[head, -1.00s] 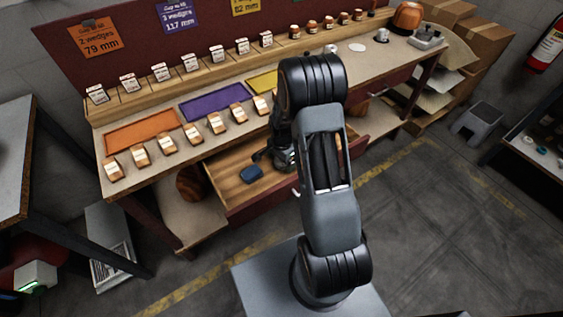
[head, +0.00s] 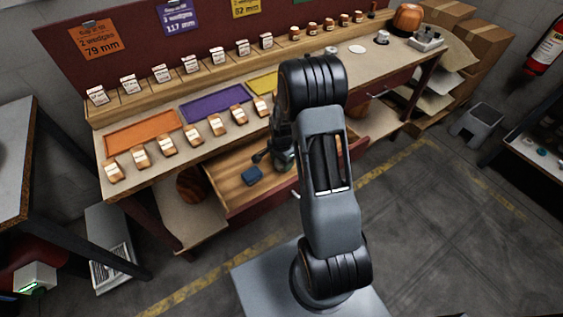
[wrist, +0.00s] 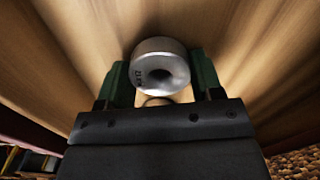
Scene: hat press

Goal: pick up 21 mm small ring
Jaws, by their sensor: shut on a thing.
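A small silver metal ring (wrist: 161,66) with a dark central hole sits between the two green fingers of my gripper (wrist: 160,80) in the wrist view. Dark lettering shows on its left face, too small to read surely. My gripper is shut on it, one finger on each side. A second round edge (wrist: 157,101) shows just below the ring; I cannot tell what it is. In the head view my gripper (head: 281,158) is at the open wooden drawer (head: 232,185), partly hidden by my arm. The ring itself cannot be made out there.
A blue block (head: 252,175) lies in the drawer, left of my gripper. The workbench (head: 110,150) above carries several tagged wooden blocks, with orange (head: 143,132) and purple (head: 212,102) mats. Wood surfaces surround the gripper closely in the wrist view.

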